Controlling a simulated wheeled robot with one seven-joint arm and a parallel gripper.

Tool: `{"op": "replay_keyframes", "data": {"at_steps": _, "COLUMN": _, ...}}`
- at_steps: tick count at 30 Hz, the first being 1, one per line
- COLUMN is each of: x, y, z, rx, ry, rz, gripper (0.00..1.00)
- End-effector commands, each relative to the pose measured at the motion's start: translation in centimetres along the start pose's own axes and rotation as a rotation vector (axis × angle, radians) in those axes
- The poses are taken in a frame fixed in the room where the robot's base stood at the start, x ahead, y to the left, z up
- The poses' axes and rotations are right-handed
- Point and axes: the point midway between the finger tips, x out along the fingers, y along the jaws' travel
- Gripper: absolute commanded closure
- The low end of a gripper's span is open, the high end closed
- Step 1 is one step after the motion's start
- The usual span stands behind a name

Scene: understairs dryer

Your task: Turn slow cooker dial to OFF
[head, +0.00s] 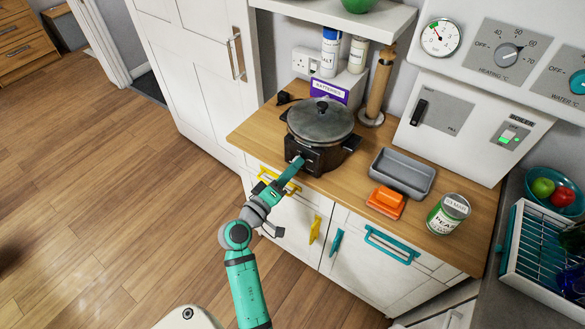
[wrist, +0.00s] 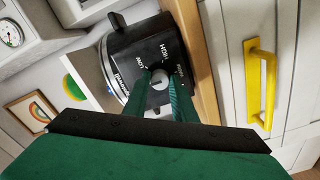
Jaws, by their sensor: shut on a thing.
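The slow cooker (head: 334,152) is black with a glass lid and stands on the wooden worktop near its front edge. Its control panel also shows in the wrist view (wrist: 146,42), with HIGH and LOW printed around the dial (wrist: 157,85). Another label to the right is too small to read surely. My gripper (head: 298,162) reaches the front panel from the lower left. In the wrist view its two green fingers (wrist: 158,92) are shut on the dial, one on each side. The fingers hide part of the dial, and I cannot tell which setting it points to.
A grey tray (head: 402,173), an orange sponge or block (head: 385,202) and a pea tin (head: 448,214) stand to the right. A yellow drawer handle (head: 279,181) is just below the arm's end. Floor at left is clear.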

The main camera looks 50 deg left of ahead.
Motion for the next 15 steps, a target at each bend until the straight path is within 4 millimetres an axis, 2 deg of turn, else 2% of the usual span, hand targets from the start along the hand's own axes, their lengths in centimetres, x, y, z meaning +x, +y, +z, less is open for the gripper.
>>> {"op": "replay_keyframes", "data": {"at_steps": 1, "x": -0.07, "y": -0.12, "z": -0.05, "rx": -0.001, "ry": 0.002, "rz": -0.002, "gripper": 0.71}}
{"op": "replay_keyframes", "data": {"at_steps": 3, "x": -0.06, "y": -0.11, "z": -0.05, "rx": -0.001, "ry": 0.001, "rz": -0.002, "gripper": 0.57}}
{"op": "replay_keyframes", "data": {"at_steps": 11, "x": -0.04, "y": -0.05, "z": -0.02, "rx": 0.0, "ry": 0.001, "rz": -0.001, "gripper": 0.57}}
{"op": "replay_keyframes", "data": {"at_steps": 15, "x": -0.69, "y": -0.1, "z": -0.05, "rx": -0.001, "ry": 0.002, "rz": -0.002, "gripper": 0.57}}
